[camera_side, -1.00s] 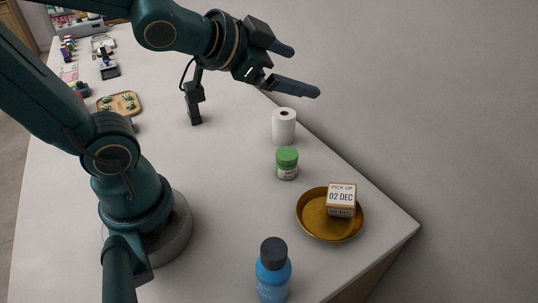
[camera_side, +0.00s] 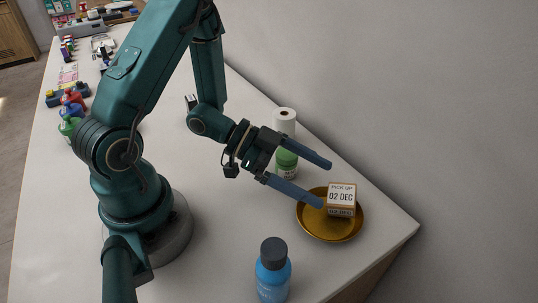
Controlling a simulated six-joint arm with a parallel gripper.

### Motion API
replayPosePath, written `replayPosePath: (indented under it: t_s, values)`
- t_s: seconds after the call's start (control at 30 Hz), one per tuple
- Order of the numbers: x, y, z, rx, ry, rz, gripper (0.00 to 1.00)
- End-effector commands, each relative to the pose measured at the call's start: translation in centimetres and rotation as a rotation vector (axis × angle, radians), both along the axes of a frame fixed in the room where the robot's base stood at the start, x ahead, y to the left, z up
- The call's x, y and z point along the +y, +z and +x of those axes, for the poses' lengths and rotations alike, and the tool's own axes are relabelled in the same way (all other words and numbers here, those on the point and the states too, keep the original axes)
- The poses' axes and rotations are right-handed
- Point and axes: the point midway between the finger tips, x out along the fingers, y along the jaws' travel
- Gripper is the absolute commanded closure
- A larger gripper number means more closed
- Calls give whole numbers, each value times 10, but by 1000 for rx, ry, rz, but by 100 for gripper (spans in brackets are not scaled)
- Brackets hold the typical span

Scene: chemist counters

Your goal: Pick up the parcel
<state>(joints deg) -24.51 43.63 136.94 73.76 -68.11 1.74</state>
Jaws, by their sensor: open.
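The parcel (camera_side: 341,196) is a small brown box with white labels reading "PICK UP 02 DEC". It sits in a round golden-brown dish (camera_side: 316,228), toward the dish's back right. My gripper (camera_side: 326,185) is open, with two long blue-grey fingers pointing right toward the parcel. The near fingertip shows in front of the dish's left part, close to the parcel's left side. The far fingertip is behind and left of the parcel's top. Nothing is between the fingers. I cannot tell how high the fingers are above the dish.
A green-lidded jar (camera_side: 287,172) is partly hidden behind my gripper, with a white paper roll (camera_side: 284,121) beyond it. A blue bottle with a dark cap (camera_side: 273,272) stands in front, left of the dish. The wall is behind; the counter's right corner is near the dish.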

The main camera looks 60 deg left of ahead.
Motion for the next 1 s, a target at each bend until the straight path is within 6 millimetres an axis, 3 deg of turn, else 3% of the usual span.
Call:
replayPosePath:
  t_s: [0.17, 0.57, 0.9, 0.93, 1.0]
  values:
    - [-2, -8, 3, 21, 14, -8, 0]
    - [-30, -23, 27, 21, 13, -6, 0]
    - [-32, -24, 31, 19, 17, -5, 0]
    - [-32, -24, 31, 19, 17, -5, 8]
    - [-32, -24, 30, 19, 17, -5, 34]
